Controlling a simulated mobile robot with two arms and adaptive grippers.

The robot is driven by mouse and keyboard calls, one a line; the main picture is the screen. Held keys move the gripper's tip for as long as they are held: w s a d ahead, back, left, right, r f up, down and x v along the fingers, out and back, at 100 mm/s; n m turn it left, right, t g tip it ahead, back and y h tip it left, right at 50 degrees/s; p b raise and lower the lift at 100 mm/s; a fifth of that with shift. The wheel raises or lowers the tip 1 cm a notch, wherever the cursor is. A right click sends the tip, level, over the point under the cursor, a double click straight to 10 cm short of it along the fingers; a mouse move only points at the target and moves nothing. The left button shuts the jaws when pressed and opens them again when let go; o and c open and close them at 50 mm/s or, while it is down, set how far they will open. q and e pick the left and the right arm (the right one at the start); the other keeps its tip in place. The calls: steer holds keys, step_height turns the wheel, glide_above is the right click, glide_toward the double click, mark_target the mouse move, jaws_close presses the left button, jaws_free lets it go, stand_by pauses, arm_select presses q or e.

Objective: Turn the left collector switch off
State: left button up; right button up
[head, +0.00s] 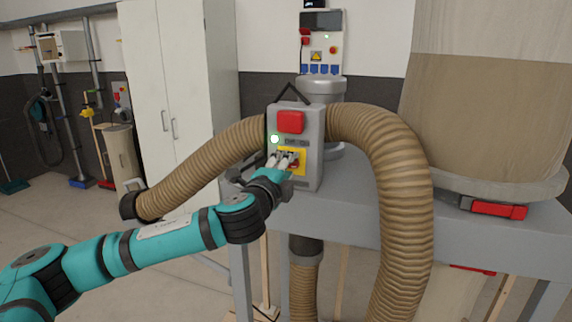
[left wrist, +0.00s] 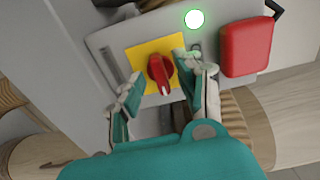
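The collector switch is a red rotary knob (left wrist: 160,68) with a white pointer mark, on a yellow plate (left wrist: 136,54) of a grey switch box (head: 312,145). In the head view my gripper mostly hides the knob. A green lamp (head: 274,139) glows on the box; it also shows in the left wrist view (left wrist: 194,19). A red block-shaped button (head: 290,121) sits above the plate. My left gripper (head: 284,160) is at the box front. In the left wrist view its fingers (left wrist: 156,84) are apart, one on each side of the knob; contact cannot be told.
Ribbed brown hoses (head: 402,190) curve around both sides of the box. A grey collector frame (head: 355,200) with a large beige bag (head: 490,100) stands at the right. A white cabinet (head: 180,90) and wall panel (head: 322,50) are behind. Open floor lies at the left.

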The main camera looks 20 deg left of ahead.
steer(key=shift+s, duration=0.25)
arm_select(q)
steer(key=shift+c, duration=0.8)
jaws_close()
arm_select(e)
steer(key=shift+a+f, duration=0.1)
steer(key=shift+f, duration=0.05)
